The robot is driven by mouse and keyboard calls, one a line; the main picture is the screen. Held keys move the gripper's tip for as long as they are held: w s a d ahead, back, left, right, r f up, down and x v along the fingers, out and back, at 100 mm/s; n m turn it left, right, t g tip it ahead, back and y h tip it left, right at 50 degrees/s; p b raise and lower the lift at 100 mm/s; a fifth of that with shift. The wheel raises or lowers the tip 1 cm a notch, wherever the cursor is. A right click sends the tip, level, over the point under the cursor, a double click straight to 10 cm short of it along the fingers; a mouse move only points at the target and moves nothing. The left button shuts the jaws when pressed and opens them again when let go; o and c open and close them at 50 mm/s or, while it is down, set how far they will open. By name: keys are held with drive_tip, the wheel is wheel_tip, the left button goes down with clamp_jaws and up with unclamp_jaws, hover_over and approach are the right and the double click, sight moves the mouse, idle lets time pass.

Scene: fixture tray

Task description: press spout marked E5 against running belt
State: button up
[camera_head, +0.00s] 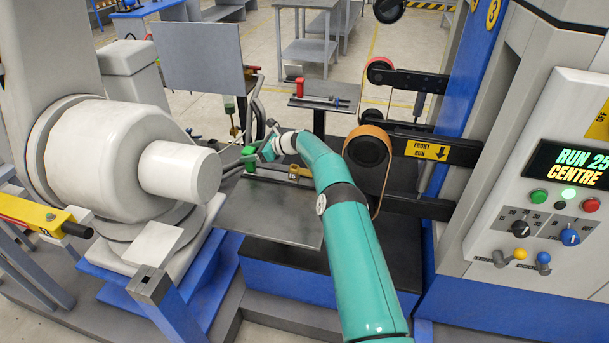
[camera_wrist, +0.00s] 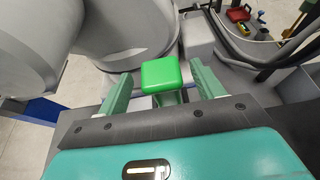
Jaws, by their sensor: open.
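My gripper (camera_head: 264,148) is at the far end of my teal arm, above the back of the grey fixture tray (camera_head: 268,216). In the wrist view its two pale green fingers (camera_wrist: 162,84) stand apart. A bright green block (camera_wrist: 162,74) on a narrower stem shows between them, with gaps on both sides. In the head view the green block (camera_head: 249,153) is just left of the fingers. A brass-coloured piece with a small tag (camera_head: 294,176) is on the tray; I cannot read E5 anywhere. The tan belt (camera_head: 383,190) runs around a dark wheel, right of my arm.
A large white machine (camera_head: 90,140) stands close on the left. The control panel (camera_head: 560,200) at right reads "RUN 25 CENTRE". A sign (camera_head: 428,150) reads "FRONT RUN" with a down arrow. A second tray with a red piece (camera_head: 300,87) stands behind.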

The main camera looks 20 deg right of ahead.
drive_tip(key=shift+d, duration=0.1)
drive_tip(key=v, duration=0.7)
drive_tip(key=s+a+r+n+g+h, duration=0.1)
drive_tip(key=s+a+r+n, duration=0.2)
drive_tip(key=s+a+r, duration=0.15)
drive_tip(key=s+a+r+n+g+h, duration=0.1)
drive_tip(key=s+a+r+n+g, duration=0.1)
drive_tip(key=s+a+r+n, duration=0.3)
drive_tip(key=s+a+r+n+h, duration=0.2)
drive_tip(key=s+r+n+h, duration=0.3)
drive_tip(key=s+r, duration=0.7)
drive_tip(key=s+d+r+n+h, duration=0.2)
drive_tip(key=s+n, duration=0.5)
drive_tip(key=s, duration=1.2)
drive_tip(key=s+d+f+n+h, duration=0.1)
drive_tip(key=s+n, duration=0.4)
drive_tip(key=s, duration=1)
drive_tip(key=shift+d+f+t+h, duration=0.4)
drive_tip(key=shift+d+f, duration=0.4)
drive_tip(key=shift+d, duration=0.1)
